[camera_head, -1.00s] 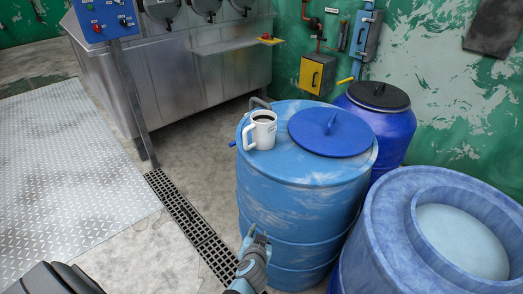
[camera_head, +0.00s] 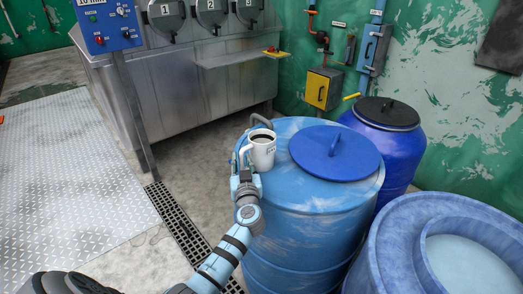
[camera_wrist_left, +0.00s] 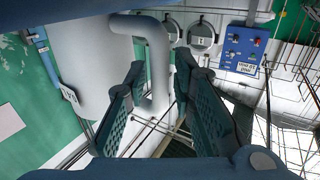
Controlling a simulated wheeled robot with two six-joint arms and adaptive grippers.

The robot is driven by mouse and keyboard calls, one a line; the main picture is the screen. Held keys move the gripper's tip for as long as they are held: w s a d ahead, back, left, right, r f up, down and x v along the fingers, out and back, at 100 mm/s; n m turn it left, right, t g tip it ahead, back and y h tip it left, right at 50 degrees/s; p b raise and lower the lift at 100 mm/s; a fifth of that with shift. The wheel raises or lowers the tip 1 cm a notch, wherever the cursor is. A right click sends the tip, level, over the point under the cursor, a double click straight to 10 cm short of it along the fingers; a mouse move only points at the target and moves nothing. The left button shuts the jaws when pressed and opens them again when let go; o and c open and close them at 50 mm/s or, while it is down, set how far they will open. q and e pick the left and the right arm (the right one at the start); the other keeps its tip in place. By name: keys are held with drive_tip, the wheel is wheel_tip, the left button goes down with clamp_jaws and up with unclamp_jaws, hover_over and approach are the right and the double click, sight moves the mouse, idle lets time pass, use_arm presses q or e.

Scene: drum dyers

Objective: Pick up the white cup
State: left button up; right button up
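The white cup (camera_head: 263,152), filled with dark liquid, stands upright on the left edge of the blue drum's top (camera_head: 312,202). Its handle points left. My left gripper (camera_head: 243,180) is at the drum's rim, just in front of and below the cup's handle side. In the left wrist view the cup's body (camera_wrist_left: 88,60) fills the upper left. Its handle (camera_wrist_left: 159,70) reaches between the two fingers of my left gripper (camera_wrist_left: 165,100), which are spread apart with gaps beside the handle. My right gripper is not in view.
A blue lid (camera_head: 334,149) lies on the drum right of the cup. A blue barrel with a black lid (camera_head: 386,113) stands behind, and an open blue barrel (camera_head: 400,245) stands at front right. A steel machine (camera_head: 185,90) and floor drain (camera_head: 180,225) are at the left.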

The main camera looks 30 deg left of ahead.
use_arm(q)
drive_tip(key=shift+w+f, duration=0.4)
drive_tip(key=shift+w, duration=0.3)
drive_tip(key=shift+s+a+r, duration=0.2)
drive_tip(key=shift+s+r, duration=0.1)
drive_tip(key=shift+s, duration=0.35)
clamp_jaws()
drive_tip(key=shift+w, duration=0.1)
drive_tip(key=shift+w, duration=0.1)
wheel_tip(320, 180, up, 20)
drive_tip(key=p, duration=0.5)
drive_tip(key=shift+d+f, duration=0.1)
